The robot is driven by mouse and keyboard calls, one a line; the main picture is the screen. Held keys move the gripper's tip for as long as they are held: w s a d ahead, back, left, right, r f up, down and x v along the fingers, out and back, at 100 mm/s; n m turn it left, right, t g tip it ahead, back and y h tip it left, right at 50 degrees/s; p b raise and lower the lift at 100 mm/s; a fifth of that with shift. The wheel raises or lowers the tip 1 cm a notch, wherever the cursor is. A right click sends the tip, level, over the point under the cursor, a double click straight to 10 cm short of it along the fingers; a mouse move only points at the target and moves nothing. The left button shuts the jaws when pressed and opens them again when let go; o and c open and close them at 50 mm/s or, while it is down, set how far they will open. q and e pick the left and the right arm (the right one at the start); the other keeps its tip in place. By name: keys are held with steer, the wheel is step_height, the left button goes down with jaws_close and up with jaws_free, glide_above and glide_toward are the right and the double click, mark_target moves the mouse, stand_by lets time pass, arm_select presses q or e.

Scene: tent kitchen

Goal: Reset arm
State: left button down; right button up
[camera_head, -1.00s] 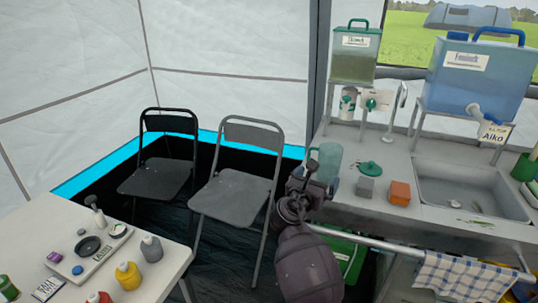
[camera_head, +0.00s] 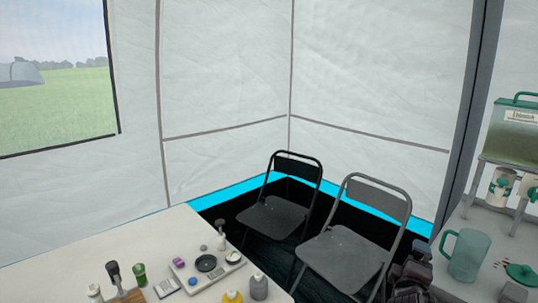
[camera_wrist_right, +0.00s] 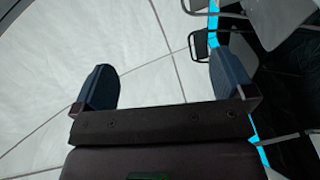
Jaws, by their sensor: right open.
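My right gripper (camera_wrist_right: 163,90) shows in the right wrist view with its two dark blue fingers wide apart. Nothing is between them; the white tent wall and part of a folding chair lie behind. In the head view part of my right arm shows at the bottom edge, right of the chairs and beside the counter. My left gripper is in neither view.
Two dark folding chairs (camera_head: 345,258) stand in the tent corner. A white table (camera_head: 60,250) with a tray, bottles and small items is at lower left. A counter (camera_head: 475,240) at right holds a teal jug (camera_head: 469,256) and a green-lidded dispenser (camera_head: 518,135).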

steer(key=s+a+f+m+g+y+p, duration=0.1)
steer(key=s+a+f+m+y, duration=0.1)
steer(key=s+f, duration=0.4)
steer(key=s+a+f+m+g+y+p, duration=0.1)
steer(key=s+a+f+m+y, duration=0.2)
steer(key=s, duration=1.3)
steer(key=s+a+f+m+g+y, duration=0.1)
steer(key=s+a+f+m+y, duration=0.1)
steer(key=s+f, duration=0.7)
steer(key=s+m+y, duration=0.1)
steer(key=s+m, duration=0.1)
steer(key=shift+s+a+f+g+p, duration=0.2)
steer(key=shift+s+f+g+p, duration=0.1)
steer(key=shift+p, duration=0.1)
